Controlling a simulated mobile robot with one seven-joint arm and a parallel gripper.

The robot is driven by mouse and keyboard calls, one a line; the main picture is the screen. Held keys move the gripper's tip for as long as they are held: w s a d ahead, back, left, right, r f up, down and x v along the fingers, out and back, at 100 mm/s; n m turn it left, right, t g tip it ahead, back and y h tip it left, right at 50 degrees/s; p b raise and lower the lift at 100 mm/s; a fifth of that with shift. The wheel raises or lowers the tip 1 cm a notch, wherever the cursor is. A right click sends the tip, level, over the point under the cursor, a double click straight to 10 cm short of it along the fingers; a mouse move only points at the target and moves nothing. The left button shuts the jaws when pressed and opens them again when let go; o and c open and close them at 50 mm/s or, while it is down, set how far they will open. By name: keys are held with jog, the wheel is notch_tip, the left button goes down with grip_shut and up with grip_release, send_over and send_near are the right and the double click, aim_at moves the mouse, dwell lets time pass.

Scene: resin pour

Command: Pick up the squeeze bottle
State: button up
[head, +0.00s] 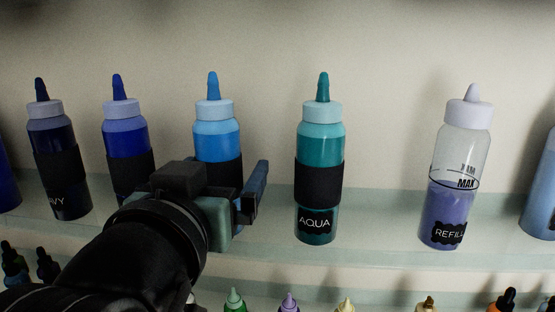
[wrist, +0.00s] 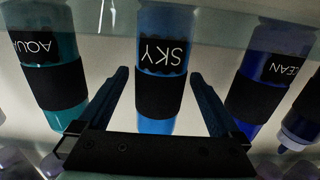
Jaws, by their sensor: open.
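Several squeeze bottles stand upright in a row on a pale shelf. My gripper (head: 248,190) is open in front of the light blue bottle (head: 216,140) and hides its lower part in the head view. In the wrist view this bottle, labelled SKY (wrist: 160,60), appears upside down with a black band. The open fingers of my gripper (wrist: 159,75) lie to either side of it. The teal AQUA bottle (head: 320,150) is to the right in the head view, and the darker blue bottle (head: 125,134) to the left.
A navy bottle (head: 52,140) stands further left. A clear REFILL bottle (head: 463,160), partly filled with purple, stands at the right, with free shelf between it and AQUA. Small dropper bottles (head: 289,301) line a lower level. A pale wall is close behind.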

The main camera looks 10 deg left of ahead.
jog(key=shift+w, duration=1.35)
jog(key=shift+s, duration=0.1)
grip_shut()
